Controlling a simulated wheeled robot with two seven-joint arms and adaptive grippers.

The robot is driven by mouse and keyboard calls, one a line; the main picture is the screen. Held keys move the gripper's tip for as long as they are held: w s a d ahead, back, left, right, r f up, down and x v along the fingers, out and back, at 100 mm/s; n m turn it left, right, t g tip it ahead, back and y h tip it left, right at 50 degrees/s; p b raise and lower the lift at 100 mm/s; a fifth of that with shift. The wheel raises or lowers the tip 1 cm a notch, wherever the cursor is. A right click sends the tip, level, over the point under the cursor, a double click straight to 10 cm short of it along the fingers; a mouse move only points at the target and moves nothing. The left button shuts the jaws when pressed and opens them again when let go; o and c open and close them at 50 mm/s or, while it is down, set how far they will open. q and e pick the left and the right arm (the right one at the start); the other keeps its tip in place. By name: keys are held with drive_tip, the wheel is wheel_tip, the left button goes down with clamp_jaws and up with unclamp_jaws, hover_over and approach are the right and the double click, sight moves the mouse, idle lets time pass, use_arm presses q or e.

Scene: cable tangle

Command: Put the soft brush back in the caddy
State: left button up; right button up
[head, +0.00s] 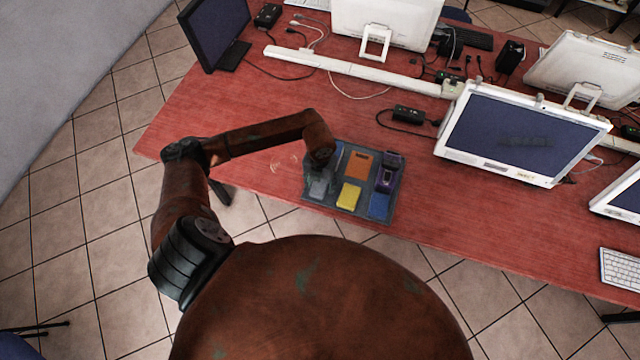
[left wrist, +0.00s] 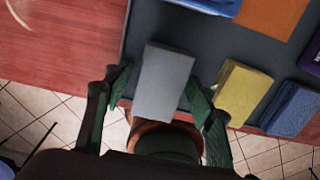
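The caddy is a dark grey tray (head: 346,205) near the table's front edge; its floor also shows in the left wrist view (left wrist: 215,45). I cannot tell for certain which item is the soft brush. A plain grey block (left wrist: 166,80) lies at the tray's front left, between the fingers of my left gripper (left wrist: 160,95). The fingers are spread, one on each side of it, with a small gap at the left. In the head view my left gripper (head: 318,182) points down over the tray's left side. My right gripper is not in view.
The tray also bears an orange piece (head: 357,165), a yellow block (head: 349,196), a blue block (head: 379,206) and a purple item (head: 388,174). A black adapter with cable (head: 408,114) and a white monitor (head: 515,135) stand beyond. The red table (head: 250,185) is clear left of the tray.

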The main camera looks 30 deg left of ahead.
sight(320, 184)
use_arm(q)
wheel_tip(320, 184, up, 12)
drive_tip(key=shift+r, duration=0.2)
idle(0.5)
